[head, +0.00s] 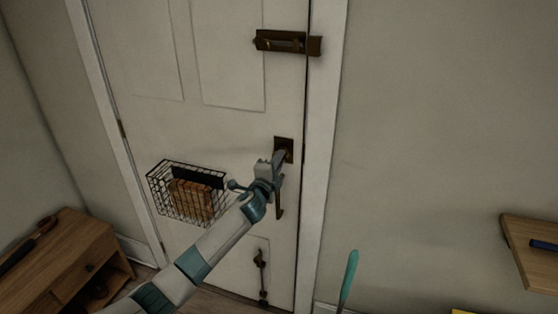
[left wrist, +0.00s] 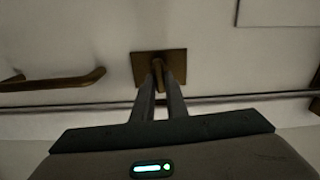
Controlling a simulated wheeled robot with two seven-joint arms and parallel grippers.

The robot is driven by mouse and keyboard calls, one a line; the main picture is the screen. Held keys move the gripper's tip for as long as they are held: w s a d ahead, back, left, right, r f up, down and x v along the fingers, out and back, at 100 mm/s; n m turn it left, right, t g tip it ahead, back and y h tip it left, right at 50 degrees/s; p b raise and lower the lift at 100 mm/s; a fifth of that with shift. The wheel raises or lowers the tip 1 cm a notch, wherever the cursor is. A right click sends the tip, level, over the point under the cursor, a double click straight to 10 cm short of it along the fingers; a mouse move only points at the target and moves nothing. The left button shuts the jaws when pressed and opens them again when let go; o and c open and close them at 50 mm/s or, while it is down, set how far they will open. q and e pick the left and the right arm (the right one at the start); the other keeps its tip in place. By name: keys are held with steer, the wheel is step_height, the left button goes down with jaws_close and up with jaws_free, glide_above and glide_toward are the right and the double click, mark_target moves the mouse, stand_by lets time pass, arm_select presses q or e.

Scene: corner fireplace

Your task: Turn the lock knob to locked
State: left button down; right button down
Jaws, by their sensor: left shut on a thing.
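The lock knob (left wrist: 158,75) is a small brown turn piece on a square brown plate (left wrist: 172,57) on the white door (head: 222,65). In the head view the same plate (head: 284,147) shows near the door's right edge, with the knob mostly hidden by my gripper. My left gripper (head: 276,160) reaches it from the lower left. In the left wrist view its two fingers (left wrist: 160,82) are shut on the knob, one on each side. The door looks closed. My right gripper is not in view.
A brown slide bolt (head: 287,42) sits higher on the door. A handle (head: 279,203) is below the knob. A wire basket (head: 160,190) hangs left of my arm. A wooden cabinet (head: 75,245) stands left and a shelf (head: 522,232) right.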

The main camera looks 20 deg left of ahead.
arm_select(q)
steer(key=shift+m, duration=0.6)
steer(key=c, duration=1.8)
jaws_free()
steer(key=shift+o, duration=0.2)
steer(key=s+b, duration=0.4)
steer(key=s, duration=1.3)
steer(key=shift+s+a, duration=0.2)
steer(key=shift+a, duration=0.1)
steer(key=shift+f, duration=0.1)
